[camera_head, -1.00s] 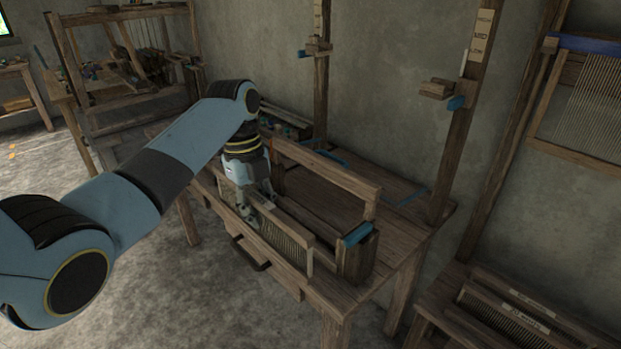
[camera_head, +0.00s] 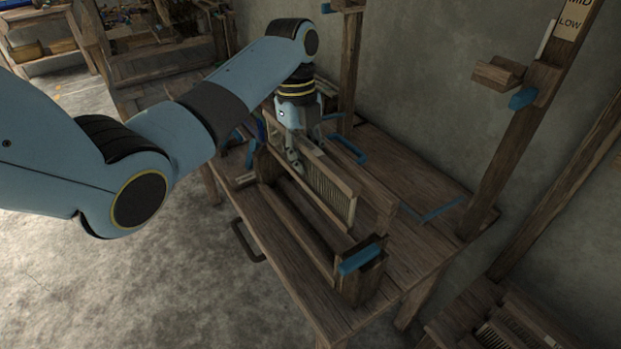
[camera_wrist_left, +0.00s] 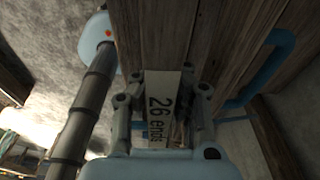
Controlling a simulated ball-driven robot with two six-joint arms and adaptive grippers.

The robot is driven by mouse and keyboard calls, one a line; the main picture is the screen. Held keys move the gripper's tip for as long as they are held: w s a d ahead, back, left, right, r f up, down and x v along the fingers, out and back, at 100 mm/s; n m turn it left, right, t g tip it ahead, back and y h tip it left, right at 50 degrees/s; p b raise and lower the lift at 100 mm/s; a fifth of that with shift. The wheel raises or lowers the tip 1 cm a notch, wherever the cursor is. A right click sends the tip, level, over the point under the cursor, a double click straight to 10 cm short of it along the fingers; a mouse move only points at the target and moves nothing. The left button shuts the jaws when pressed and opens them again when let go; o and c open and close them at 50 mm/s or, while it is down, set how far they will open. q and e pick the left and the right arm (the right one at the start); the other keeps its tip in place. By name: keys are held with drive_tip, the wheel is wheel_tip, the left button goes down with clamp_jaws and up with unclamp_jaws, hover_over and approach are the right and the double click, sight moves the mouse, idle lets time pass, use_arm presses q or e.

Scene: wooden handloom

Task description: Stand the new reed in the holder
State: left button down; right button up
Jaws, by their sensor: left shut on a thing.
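The reed (camera_head: 337,197), a long wooden frame with fine upright wires, is held near its far left end by my left gripper (camera_head: 298,166). The gripper points down and is shut on the top bar. The wooden holder (camera_head: 296,232) stands on the table, with long boards and a blue-topped near end (camera_head: 361,256). The reed is upright and runs lengthwise along the holder, behind its front board. Its lower edge is partly hidden, so I cannot tell whether it rests in it. In the left wrist view a "26 ends" label (camera_wrist_left: 161,106) shows between the fingers. My right gripper is not in view.
The wooden table (camera_head: 416,246) has bare room right of the holder. Blue brackets (camera_head: 347,150) lie at the back. A post (camera_head: 520,150) with a peg block (camera_head: 498,74) rises at the right. A lower rack (camera_head: 500,325) stands bottom right.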

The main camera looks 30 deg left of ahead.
sight(302, 179)
use_arm(q)
drive_tip(key=shift+f, duration=0.55)
drive_tip(key=shift+s+f+b, duration=0.35)
drive_tip(key=shift+s+b, duration=0.05)
drive_tip(key=shift+b, duration=0.2)
wheel_tip(302, 179, down, 4)
drive_tip(key=b, duration=0.3)
drive_tip(key=shift+w+r, duration=0.15)
wheel_tip(302, 179, down, 4)
drive_tip(key=b, duration=0.3)
drive_tip(key=shift+b, duration=0.4)
drive_tip(key=shift+r, duration=0.15)
drive_tip(key=shift+f+b, duration=0.8)
drive_tip(key=shift+f, duration=1.3)
